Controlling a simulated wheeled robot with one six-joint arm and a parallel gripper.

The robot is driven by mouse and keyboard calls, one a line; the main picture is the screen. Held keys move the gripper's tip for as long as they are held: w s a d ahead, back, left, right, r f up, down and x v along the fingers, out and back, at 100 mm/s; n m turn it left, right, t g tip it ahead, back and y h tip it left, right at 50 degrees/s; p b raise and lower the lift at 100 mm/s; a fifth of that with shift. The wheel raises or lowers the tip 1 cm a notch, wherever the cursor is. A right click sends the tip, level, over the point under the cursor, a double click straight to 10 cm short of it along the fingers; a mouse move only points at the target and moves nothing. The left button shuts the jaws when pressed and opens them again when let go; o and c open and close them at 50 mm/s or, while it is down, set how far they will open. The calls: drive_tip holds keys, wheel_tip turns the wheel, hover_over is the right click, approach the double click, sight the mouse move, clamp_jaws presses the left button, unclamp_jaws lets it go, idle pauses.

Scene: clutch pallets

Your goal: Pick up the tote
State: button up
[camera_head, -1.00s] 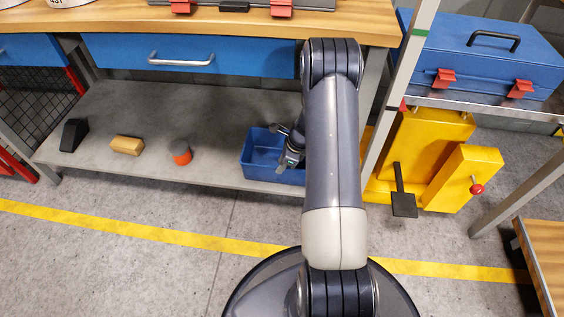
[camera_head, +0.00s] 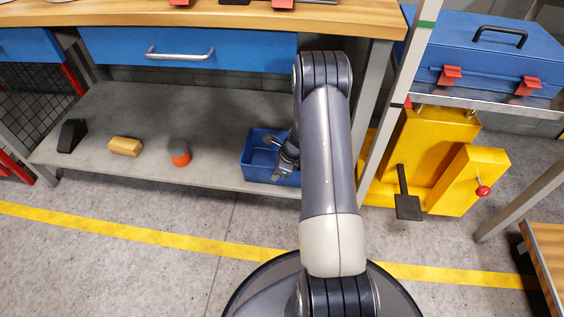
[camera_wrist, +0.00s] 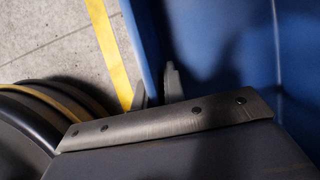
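The tote is an open blue bin (camera_head: 256,171) at the right end of the grey lower shelf under the workbench. My gripper (camera_head: 277,158) is at its right part, one finger over the inside and the other near the front wall. In the wrist view the tote's blue wall (camera_wrist: 140,40) runs between the two fingers of my gripper (camera_wrist: 155,90), with the tote's interior to the right. The fingers look apart; whether they touch the wall is hard to tell. My forearm hides the tote's right end in the head view.
On the shelf (camera_head: 110,180) stand a black wedge (camera_head: 72,136), a tan block (camera_head: 125,147) and a grey-and-orange cylinder (camera_head: 179,153). A blue drawer (camera_head: 230,50) hangs above. A bench leg and yellow equipment (camera_head: 430,140) stand to the right. The floor in front is clear.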

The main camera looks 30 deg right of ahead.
clamp_jaws()
wheel_tip(320, 180, up, 10)
drive_tip(key=p, duration=0.4)
drive_tip(key=shift+p, duration=0.35)
drive_tip(key=shift+s+a, duration=0.1)
